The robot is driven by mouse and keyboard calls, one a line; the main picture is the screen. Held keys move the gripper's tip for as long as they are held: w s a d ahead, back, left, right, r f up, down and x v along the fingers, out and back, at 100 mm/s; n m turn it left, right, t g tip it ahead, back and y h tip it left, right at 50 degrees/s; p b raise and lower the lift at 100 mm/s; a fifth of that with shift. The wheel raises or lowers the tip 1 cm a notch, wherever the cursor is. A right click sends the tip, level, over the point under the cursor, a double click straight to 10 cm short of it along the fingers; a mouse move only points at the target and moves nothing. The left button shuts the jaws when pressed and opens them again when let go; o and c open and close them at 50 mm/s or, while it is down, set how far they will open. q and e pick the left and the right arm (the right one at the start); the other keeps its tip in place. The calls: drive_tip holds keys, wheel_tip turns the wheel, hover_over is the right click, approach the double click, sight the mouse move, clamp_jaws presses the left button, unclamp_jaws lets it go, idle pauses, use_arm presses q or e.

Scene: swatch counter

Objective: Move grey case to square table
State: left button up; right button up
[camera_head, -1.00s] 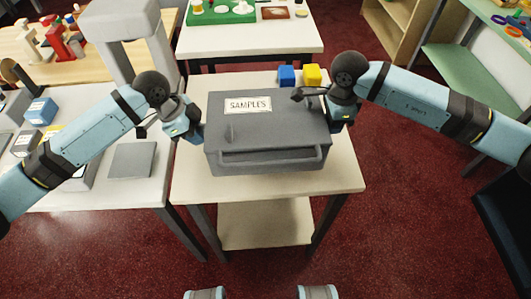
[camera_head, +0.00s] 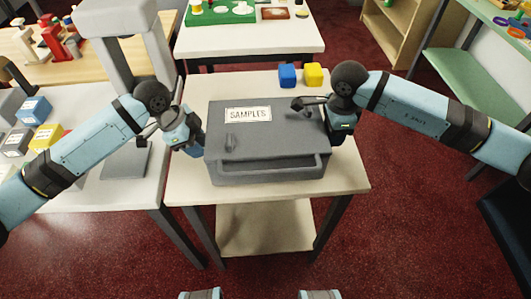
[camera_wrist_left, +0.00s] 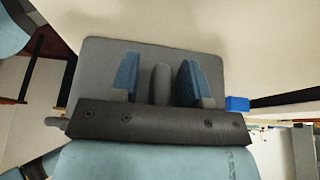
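The grey case (camera_head: 268,140), labelled SAMPLES, rests on a pale table (camera_head: 345,172) with a lower shelf. A bar handle runs along its front, and it also shows in the left wrist view (camera_wrist_left: 205,58). My left gripper (camera_head: 196,140) is at the case's left side. In the left wrist view its two blue fingers (camera_wrist_left: 158,78) stand apart on either side of a grey upright handle (camera_wrist_left: 161,84), with gaps showing. My right gripper (camera_head: 334,130) is at the case's right side; its fingertips are hidden. I cannot tell which table is the square one.
A blue block (camera_head: 287,75) and a yellow block (camera_head: 313,74) stand behind the case. A white table (camera_head: 250,42) with a green board (camera_head: 222,12) is farther back. A cluttered counter (camera_head: 110,200) adjoins on the left. Red carpet (camera_head: 400,230) is open at the right.

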drive_tip(key=shift+r, duration=0.15)
use_arm(q)
drive_tip(key=v, duration=1.2)
use_arm(e)
wheel_tip(320, 180, up, 12)
drive_tip(key=shift+f, duration=0.15)
idle(0.3)
